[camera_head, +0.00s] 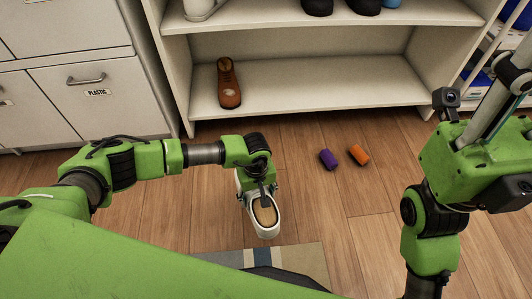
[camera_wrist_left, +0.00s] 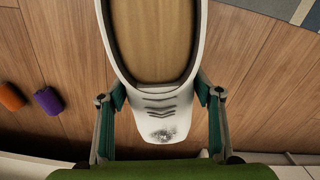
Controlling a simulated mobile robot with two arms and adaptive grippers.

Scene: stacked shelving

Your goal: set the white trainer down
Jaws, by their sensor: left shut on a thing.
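The white trainer (camera_head: 267,233) is in the middle of the head view, over the wooden floor, with its brown insole showing through the opening. My left gripper (camera_head: 257,194) is shut on it from above. In the left wrist view the trainer (camera_wrist_left: 160,112) fills the middle, with a finger of my left gripper (camera_wrist_left: 160,97) on each side of it. I cannot tell whether its sole touches the floor. My right arm shows at the right of the head view, but its gripper is out of the picture.
A shelving unit (camera_head: 310,95) stands behind, with a brown shoe (camera_head: 229,84) on its low shelf and wide free room beside it. A purple cylinder (camera_head: 328,159) and an orange one (camera_head: 358,154) lie on the floor. A striped rug (camera_head: 312,262) lies in front; grey drawers (camera_head: 100,95) stand left.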

